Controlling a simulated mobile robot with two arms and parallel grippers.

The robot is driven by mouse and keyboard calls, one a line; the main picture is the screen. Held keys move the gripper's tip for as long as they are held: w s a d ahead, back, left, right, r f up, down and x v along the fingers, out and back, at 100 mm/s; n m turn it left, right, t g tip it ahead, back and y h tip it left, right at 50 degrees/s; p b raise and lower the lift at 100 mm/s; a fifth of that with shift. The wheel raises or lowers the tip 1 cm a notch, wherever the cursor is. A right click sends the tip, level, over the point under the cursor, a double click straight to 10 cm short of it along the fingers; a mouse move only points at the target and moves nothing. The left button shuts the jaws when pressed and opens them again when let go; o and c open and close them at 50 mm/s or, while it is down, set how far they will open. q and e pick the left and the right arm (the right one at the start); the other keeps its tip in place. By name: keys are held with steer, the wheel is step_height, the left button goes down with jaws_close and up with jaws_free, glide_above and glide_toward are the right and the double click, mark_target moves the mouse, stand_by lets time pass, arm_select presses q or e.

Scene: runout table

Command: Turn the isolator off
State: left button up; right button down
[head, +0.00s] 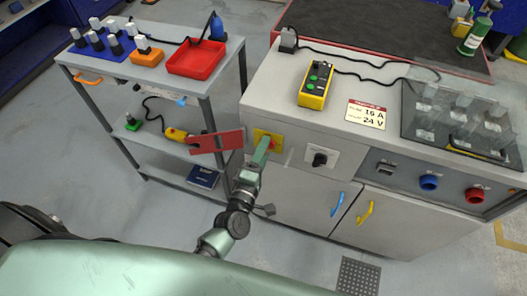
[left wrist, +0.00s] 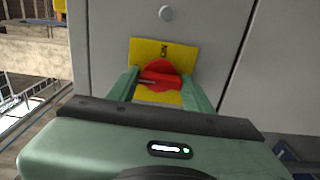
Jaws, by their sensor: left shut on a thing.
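The isolator has a yellow plate (head: 260,133) on the left end of the grey bench's front. The plate also shows in the left wrist view (left wrist: 165,50), with a red rotary handle (left wrist: 160,77) whose bar lies roughly crosswise in that picture. My left gripper (left wrist: 162,82) is at the isolator, one finger on each side of the red handle, shut on it. In the head view the left gripper (head: 261,153) covers much of the plate and handle. The plate's lettering is too small to read. My right gripper is in neither view.
A red flat panel (head: 216,141) juts out left of the isolator. A black rotary switch (head: 320,159) sits to its right. The grey bench (head: 285,72) carries a yellow pendant (head: 316,86). A shelf cart (head: 150,163) stands to the left.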

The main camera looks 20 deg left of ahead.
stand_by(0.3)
arm_select(q)
steer(key=o, duration=1.4)
steer(key=shift+c, duration=0.2)
steer(key=s, duration=0.7)
steer(key=shift+s+a+b, duration=0.15)
steer(key=shift+s+b, duration=0.2)
steer(key=shift+s, duration=0.05)
